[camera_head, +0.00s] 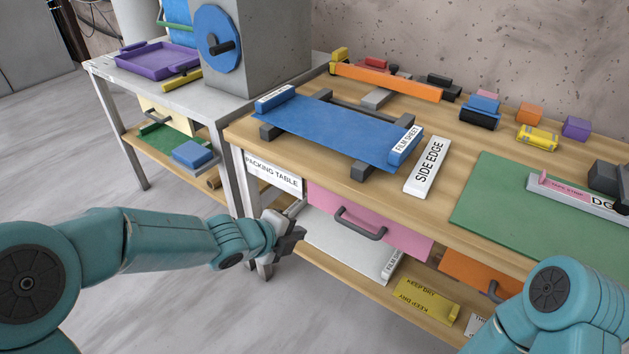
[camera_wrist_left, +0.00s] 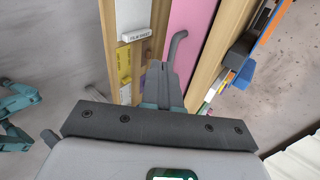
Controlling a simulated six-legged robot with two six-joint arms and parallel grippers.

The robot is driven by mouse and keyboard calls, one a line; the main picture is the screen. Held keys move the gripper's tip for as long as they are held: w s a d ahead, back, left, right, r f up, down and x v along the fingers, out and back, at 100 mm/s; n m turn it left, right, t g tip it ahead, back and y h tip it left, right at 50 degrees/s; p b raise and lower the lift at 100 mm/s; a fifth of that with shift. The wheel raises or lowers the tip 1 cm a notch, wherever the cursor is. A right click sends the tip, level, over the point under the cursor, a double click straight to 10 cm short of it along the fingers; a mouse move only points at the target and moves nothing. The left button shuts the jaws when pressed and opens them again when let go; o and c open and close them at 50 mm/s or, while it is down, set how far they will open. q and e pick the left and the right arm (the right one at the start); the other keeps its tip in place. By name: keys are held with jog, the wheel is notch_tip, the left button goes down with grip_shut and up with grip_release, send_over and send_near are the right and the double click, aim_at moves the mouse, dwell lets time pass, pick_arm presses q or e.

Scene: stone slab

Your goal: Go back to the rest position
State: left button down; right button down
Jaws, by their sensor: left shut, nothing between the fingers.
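My left gripper (camera_head: 291,232) is in front of the packing table, beside the left end of the pink drawer (camera_head: 372,226). Its fingers are shut with nothing between them. In the left wrist view the left gripper (camera_wrist_left: 160,78) points toward the table front, close to the pink drawer's dark handle (camera_wrist_left: 174,50); I cannot tell whether they touch. The handle also shows in the head view (camera_head: 360,224). My right arm comes in at the lower right of the head view, but its gripper is outside the frame.
On the packing table lie a blue film sheet (camera_head: 325,130), a white side edge bar (camera_head: 428,167) and a green mat (camera_head: 525,210). A lower shelf holds a white sheet and a yellow packet (camera_head: 427,301). A grey side table (camera_head: 100,68) stands left. Floor at left is clear.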

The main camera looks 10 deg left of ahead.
pick_arm(q)
jog(key=shift+a, duration=0.1)
jog(key=s+a+f+n+g, duration=0.1)
jog(key=s+f+n+g, duration=0.1)
jog(key=s+f+n, duration=0.65)
jog(key=s+f+n+g, duration=0.2)
jog(key=s+f+n, duration=0.3)
jog(key=f, duration=0.6)
jog(key=s+a+f+n+g+y, duration=0.1)
jog(key=s+f+n+g, duration=0.1)
jog(key=s+f+n, duration=0.35)
jog(key=s+a+f+n+g+y, duration=0.1)
jog(key=s+f+n+g, duration=0.1)
jog(key=s+n, duration=0.6)
notch_tip(320, 180, up, 12)
jog(key=p, duration=1.2)
jog(key=shift+d+r, duration=0.15)
jog(key=shift+d, duration=0.1)
